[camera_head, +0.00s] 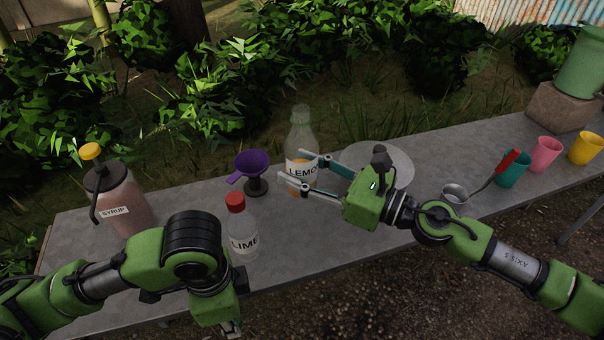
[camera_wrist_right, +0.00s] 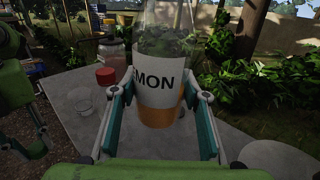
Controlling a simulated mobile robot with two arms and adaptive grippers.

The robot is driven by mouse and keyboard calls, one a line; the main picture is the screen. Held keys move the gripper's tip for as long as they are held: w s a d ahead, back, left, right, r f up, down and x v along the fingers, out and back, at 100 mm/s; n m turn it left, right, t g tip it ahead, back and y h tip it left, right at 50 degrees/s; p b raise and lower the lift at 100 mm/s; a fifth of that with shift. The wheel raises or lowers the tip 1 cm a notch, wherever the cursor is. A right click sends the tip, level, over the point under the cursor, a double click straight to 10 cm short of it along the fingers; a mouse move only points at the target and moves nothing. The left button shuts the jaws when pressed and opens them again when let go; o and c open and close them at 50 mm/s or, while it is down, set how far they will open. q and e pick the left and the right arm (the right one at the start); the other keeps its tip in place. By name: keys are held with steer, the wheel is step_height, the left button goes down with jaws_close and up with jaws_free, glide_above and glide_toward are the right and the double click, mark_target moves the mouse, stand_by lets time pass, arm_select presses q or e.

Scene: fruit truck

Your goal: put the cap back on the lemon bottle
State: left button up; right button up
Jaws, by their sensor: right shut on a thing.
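The lemon bottle (camera_head: 302,150) stands upright on the grey table, clear with some orange liquid low inside and a white label. Its neck looks clear, with no coloured cap visible on it. My right gripper (camera_head: 304,172) is shut on the bottle's body from the right, one finger on each side. In the right wrist view the bottle (camera_wrist_right: 160,85) sits between the fingers, its top cut off by the frame. My left gripper (camera_head: 232,328) points down at the bottom edge, mostly hidden by its own arm. I cannot make out a loose cap in either view.
A lime bottle (camera_head: 241,240) with a red cap and a purple funnel (camera_head: 252,166) on a dark stand are left of the lemon bottle. A syrup jar (camera_head: 122,196) stands far left. A round plate (camera_head: 398,160), ladle (camera_head: 456,192) and coloured cups (camera_head: 546,153) are right.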

arm_select(q)
steer(key=shift+r, duration=0.3)
arm_select(e)
steer(key=shift+r, duration=0.7)
steer(key=o, duration=0.7)
steer(key=c, duration=1.1)
steer(key=shift+o, duration=0.2)
